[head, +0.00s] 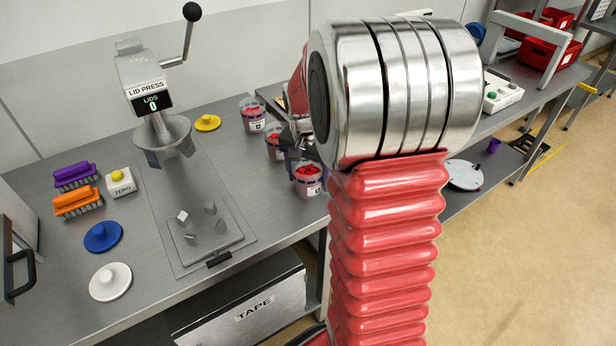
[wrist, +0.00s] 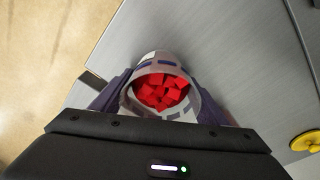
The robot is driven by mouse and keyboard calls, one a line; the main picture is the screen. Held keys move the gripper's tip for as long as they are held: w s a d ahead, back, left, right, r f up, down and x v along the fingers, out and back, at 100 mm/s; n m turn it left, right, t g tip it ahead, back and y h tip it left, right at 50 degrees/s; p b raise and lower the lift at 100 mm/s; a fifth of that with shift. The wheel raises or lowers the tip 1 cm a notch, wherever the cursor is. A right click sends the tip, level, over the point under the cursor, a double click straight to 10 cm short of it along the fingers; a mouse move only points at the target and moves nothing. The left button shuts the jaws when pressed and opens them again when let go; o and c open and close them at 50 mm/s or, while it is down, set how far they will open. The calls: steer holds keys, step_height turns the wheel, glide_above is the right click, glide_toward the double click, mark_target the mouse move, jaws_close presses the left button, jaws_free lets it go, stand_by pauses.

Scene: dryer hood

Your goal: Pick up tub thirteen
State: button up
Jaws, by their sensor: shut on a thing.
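A clear tub of red pieces (head: 309,182) with a white label is at the bench's front edge. The label is too small to read surely. My gripper (head: 300,160) is at this tub, partly hidden behind my arm. In the wrist view the tub (wrist: 163,112) sits between both dark jaws, which close on its sides, with its open top and red pieces facing the camera. I cannot tell whether its base touches the bench. Two similar tubs stand behind it, one close by (head: 273,141) and one farther back (head: 253,114), both partly or fully visible.
The lid press (head: 146,85) stands left of the tubs on the grey bench (head: 200,115). A yellow lid (head: 207,122), blue lid (head: 103,236) and white lid (head: 110,281) lie on it, with brushes (head: 77,201) and a ZERO button box (head: 120,183). The floor (head: 530,260) at right is open.

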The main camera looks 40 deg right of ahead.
mark_target(310, 162)
step_height(310, 162, up, 10)
stand_by(0.6)
steer(key=shift+s, duration=0.1)
stand_by(1.2)
